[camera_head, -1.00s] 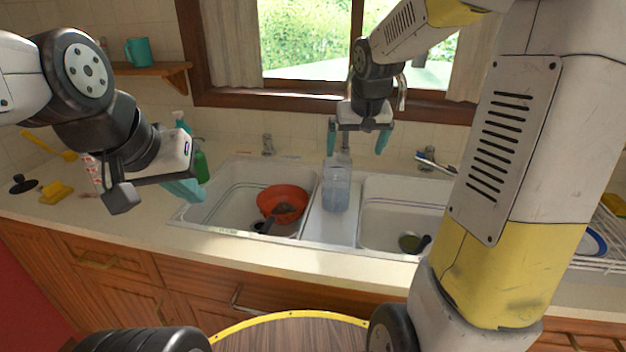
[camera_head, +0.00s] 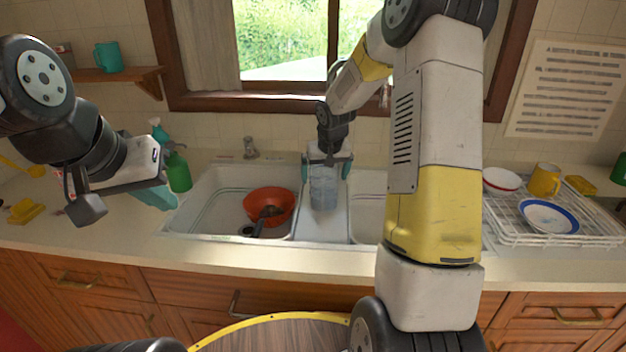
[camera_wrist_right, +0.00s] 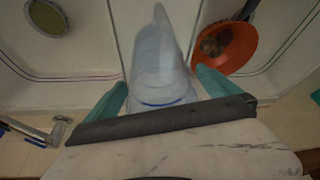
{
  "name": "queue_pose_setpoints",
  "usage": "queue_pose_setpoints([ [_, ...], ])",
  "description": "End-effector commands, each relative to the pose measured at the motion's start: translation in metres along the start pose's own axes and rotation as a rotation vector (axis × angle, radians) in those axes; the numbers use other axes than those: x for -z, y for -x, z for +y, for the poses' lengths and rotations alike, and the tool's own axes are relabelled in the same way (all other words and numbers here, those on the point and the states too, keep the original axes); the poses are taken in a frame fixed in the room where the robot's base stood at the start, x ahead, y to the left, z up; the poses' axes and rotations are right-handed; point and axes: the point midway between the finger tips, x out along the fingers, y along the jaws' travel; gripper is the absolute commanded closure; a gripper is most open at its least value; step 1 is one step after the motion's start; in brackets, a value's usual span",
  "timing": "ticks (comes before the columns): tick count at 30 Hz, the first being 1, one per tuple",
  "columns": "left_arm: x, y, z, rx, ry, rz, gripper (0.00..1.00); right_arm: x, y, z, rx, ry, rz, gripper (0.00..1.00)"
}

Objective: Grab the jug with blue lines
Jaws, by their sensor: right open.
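The jug (camera_head: 323,190) is a clear, bluish vessel standing upright on the divider between the two sink basins. In the right wrist view the jug (camera_wrist_right: 160,65) shows a blue line near the gripper. My right gripper (camera_head: 326,168) is open, with its teal fingertips on either side of the jug's upper part. In the right wrist view the right gripper's fingers (camera_wrist_right: 162,88) flank the jug, with gaps visible beside it. My left gripper (camera_head: 157,194) hangs at the left above the counter, with teal fingertips; its opening is hard to judge.
An orange bowl (camera_head: 268,204) with dark items sits in the left basin (camera_head: 205,205). A green spray bottle (camera_head: 179,172) stands left of the sink. At right, a white dish rack (camera_head: 500,230) holds a blue-rimmed plate (camera_head: 548,216) and a yellow mug (camera_head: 544,180).

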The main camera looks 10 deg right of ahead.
Motion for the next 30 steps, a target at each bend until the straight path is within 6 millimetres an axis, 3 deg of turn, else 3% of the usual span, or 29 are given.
queue_pose_setpoints([
  [8,0.0,0.0,0.0,0.0,0.0,0.0,1.0,0.0002,-0.003,0.0001,-0.001,0.0,0.0,0.02],
  [21,0.0,0.0,0.0,0.0,0.0,0.0,1.0,0.0008,-0.0022,0.0,0.0,0.0,0.002,0.88],
  [30,0.0,0.0,0.0,0.0,0.0,0.0,1.0,0.0026,0.001,0.0001,0.0,-0.001,0.004,0.91],
])
